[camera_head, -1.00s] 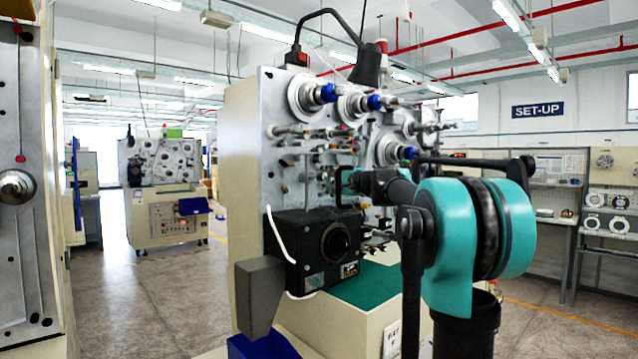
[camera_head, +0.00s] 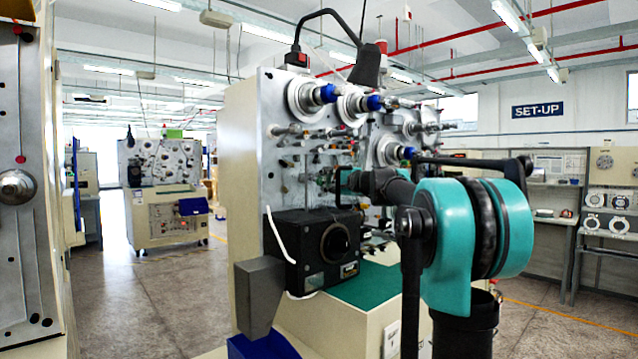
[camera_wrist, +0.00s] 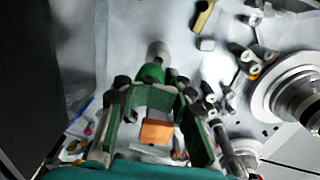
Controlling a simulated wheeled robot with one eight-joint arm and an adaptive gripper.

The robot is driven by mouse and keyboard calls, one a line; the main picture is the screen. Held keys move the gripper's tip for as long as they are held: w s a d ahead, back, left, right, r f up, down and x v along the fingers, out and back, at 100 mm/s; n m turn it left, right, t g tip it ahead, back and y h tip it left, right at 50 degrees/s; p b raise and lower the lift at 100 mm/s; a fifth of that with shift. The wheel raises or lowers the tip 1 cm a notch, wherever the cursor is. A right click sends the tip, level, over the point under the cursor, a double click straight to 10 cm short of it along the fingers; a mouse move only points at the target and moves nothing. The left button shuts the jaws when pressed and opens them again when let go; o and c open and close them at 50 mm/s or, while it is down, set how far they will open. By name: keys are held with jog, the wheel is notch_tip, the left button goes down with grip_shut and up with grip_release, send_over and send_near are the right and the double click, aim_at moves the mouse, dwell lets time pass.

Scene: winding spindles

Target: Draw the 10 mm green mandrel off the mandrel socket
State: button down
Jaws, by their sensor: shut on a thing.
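The green mandrel (camera_wrist: 152,73) shows in the wrist view as a short green round piece at the tips of my gripper (camera_wrist: 153,85). The gripper is shut on it. A grey cylindrical piece (camera_wrist: 158,50), which looks like the mandrel socket, lies just beyond the mandrel and in line with it. I cannot tell whether the two are still engaged. In the head view, my gripper (camera_head: 342,181) is small and partly hidden by my arm, close to the front plate of the winding machine (camera_head: 284,180). The mandrel is not clear there.
A large round metal spindle flange (camera_wrist: 290,95) stands right of my gripper in the wrist view. Small posts and fittings crowd the plate around it. A black box with a round knob (camera_head: 335,242) sits below my gripper, above a green mat (camera_head: 372,288).

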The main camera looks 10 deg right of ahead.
jog(key=shift+s+d, duration=0.2)
jog(key=shift+s, duration=0.15)
dwell(0.3)
jog(key=shift+v, duration=0.75)
jog(key=shift+s+d+f, duration=0.1)
jog(key=shift+s+d, duration=0.05)
jog(key=shift+s, duration=0.05)
dwell(0.6)
jog(key=v, duration=1.4)
jog(key=shift+s+d, duration=0.25)
jog(key=shift+s, duration=0.1)
dwell(1.7)
